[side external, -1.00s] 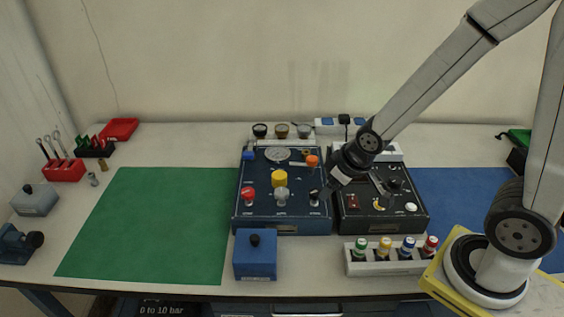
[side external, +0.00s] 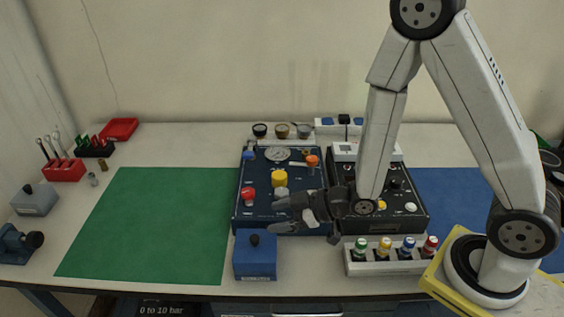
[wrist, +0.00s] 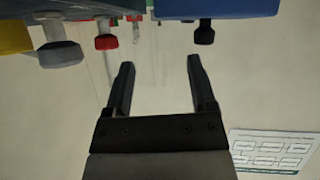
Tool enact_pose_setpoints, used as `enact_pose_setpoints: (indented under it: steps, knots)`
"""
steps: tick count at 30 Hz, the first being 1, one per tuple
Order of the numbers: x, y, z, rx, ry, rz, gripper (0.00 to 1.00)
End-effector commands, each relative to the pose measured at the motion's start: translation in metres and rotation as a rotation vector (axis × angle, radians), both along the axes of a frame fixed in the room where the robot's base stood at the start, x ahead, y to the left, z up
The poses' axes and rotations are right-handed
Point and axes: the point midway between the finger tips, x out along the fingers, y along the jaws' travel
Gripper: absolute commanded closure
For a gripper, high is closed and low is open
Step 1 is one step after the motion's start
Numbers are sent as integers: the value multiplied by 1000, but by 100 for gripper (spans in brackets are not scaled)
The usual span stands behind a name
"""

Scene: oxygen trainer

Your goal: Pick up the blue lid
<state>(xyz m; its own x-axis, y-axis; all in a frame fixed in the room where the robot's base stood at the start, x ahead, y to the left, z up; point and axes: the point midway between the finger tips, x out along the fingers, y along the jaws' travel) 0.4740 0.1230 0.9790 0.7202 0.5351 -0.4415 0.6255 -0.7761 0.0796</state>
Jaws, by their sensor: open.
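The blue lid (side external: 255,262), a box-like blue piece with a black knob on top, sits at the front edge of the table, just in front of the dark blue panel. In the wrist view the blue lid (wrist: 230,7) is at the top, with its black knob (wrist: 204,33) pointing down in the picture. My gripper (side external: 282,213) is over the front of the panel, behind and slightly right of the lid, its fingers pointing left.
The dark blue panel (side external: 240,215) carries red, yellow and grey knobs close to my gripper. A black panel (side external: 380,219) stands to its right, with a rack of coloured bottles (side external: 393,266) in front. The green mat (side external: 150,225) at left is clear.

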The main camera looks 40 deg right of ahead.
Motion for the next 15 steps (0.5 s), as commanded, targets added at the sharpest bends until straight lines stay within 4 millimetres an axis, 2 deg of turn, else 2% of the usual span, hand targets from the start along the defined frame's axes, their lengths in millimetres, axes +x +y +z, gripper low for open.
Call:
enact_pose_setpoints:
  steps: [6, 15]
  knots:
    - [-23, 19, -8, 115, -44, 86, 28]
    - [-31, 25, -7, 166, -65, 115, 28]
